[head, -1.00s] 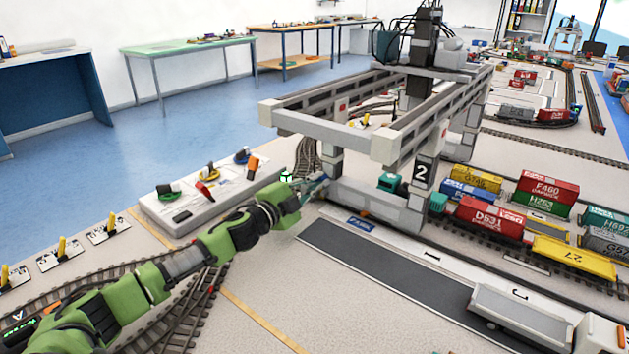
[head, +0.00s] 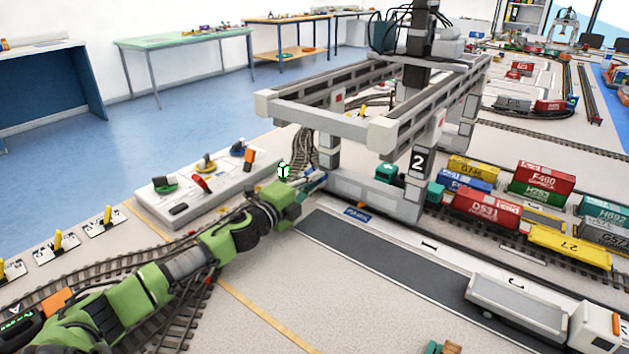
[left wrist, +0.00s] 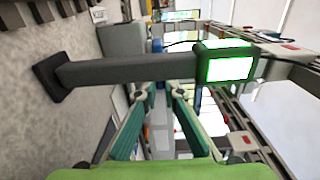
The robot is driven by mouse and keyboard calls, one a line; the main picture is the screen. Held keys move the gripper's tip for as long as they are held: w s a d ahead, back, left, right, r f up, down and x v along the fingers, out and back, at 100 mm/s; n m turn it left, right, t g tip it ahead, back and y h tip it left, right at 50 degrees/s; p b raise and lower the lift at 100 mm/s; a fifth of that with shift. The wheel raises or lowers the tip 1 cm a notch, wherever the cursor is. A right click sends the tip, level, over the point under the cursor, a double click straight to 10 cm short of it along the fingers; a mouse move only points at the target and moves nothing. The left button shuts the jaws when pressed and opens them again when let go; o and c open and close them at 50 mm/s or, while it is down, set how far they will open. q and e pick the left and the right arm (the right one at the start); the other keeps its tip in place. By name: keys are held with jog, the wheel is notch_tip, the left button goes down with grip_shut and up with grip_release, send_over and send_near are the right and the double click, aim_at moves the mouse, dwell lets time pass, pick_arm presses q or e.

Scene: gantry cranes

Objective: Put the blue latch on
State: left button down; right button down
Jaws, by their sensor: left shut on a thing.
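My left gripper (head: 314,183) is at the near left foot of the gantry crane (head: 375,192), low over the table. Its teal fingers (left wrist: 158,95) show in the left wrist view, close together at the tips. They are shut on a small bluish thing that looks like the blue latch (head: 318,177); its shape is mostly hidden by the fingers. A dark post with a green-lit head (left wrist: 225,62) stands close to the fingers; its lit head also shows in the head view (head: 283,170).
A control panel (head: 160,208) with several coloured knobs lies left of the gripper. Rails and container wagons (head: 487,207) stand to the right. A dark road strip (head: 380,262) runs in front of the crane.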

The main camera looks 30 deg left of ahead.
pick_arm(q)
jog(key=shift+f, duration=0.1)
jog(key=c, duration=2.2)
grip_release()
jog(key=shift+d, duration=0.1)
jog(key=shift+o, duration=0.2)
jog(key=shift+s+a, duration=0.2)
jog(key=shift+s, duration=1.8)
jog(key=shift+s+a, duration=0.15)
jog(key=shift+s, duration=1.85)
